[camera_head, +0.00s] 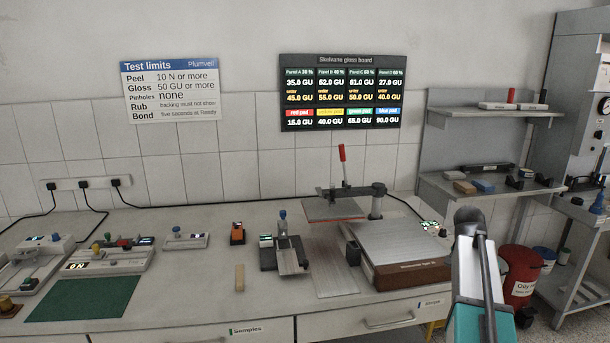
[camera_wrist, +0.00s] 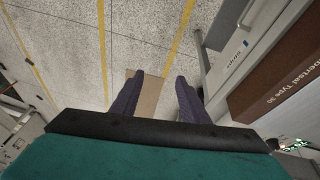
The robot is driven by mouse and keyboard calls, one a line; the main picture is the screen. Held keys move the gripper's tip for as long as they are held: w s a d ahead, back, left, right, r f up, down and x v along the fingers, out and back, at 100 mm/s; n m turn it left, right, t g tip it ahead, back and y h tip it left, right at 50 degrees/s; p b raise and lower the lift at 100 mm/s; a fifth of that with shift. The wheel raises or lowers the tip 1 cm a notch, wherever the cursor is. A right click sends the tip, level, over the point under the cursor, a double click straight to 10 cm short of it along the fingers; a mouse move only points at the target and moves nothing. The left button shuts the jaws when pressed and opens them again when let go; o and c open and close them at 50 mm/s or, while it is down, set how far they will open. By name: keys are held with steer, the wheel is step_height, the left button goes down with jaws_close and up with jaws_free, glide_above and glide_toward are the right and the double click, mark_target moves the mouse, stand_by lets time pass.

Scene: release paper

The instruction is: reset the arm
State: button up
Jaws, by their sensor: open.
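In the wrist view my gripper (camera_wrist: 160,76) has its two dark fingers apart. A tan, flat-looking patch (camera_wrist: 150,97) shows between and behind them, seemingly down on the floor; its distance is hard to tell. Nothing is clearly held. In the head view my arm (camera_head: 468,265) rises in the right foreground, in front of the bench's right end. The gripper's fingers cannot be made out there.
The bench (camera_head: 190,290) carries a press with a red-handled lever (camera_head: 342,154), a brown-fronted machine (camera_head: 408,273), small instruments and a green mat (camera_head: 84,299). A red bin (camera_head: 519,275) and grey shelving (camera_head: 490,118) stand right. Speckled floor (camera_wrist: 135,40) with yellow lines lies below the gripper.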

steer(key=s+a+f+n+g+y, duration=0.1)
steer(key=s+a+f+n, duration=0.15)
steer(key=a+f, duration=0.65)
steer(key=s+a+f+n+g, duration=0.1)
steer(key=s+a+f+g, duration=0.15)
steer(key=a+f, duration=0.65)
steer(key=s+a+f+n+y, duration=0.1)
steer(key=s+a+f+n, duration=0.2)
steer(key=f, duration=1.1)
steer(key=s+a+f+n, duration=0.3)
steer(key=s+a+f, duration=0.2)
steer(key=s, duration=0.3)
steer(key=s+a+f+n+g+y, duration=0.1)
steer(key=s+a+f+n, duration=0.2)
steer(key=s+a+f, duration=0.2)
steer(key=s+a+f+n+g, duration=0.1)
steer(key=s+a+f+n, duration=0.2)
steer(key=s+a+f, duration=0.3)
steer(key=shift+s+f+y, duration=0.4)
steer(key=shift+s+f, duration=0.5)
steer(key=shift+s, duration=2)
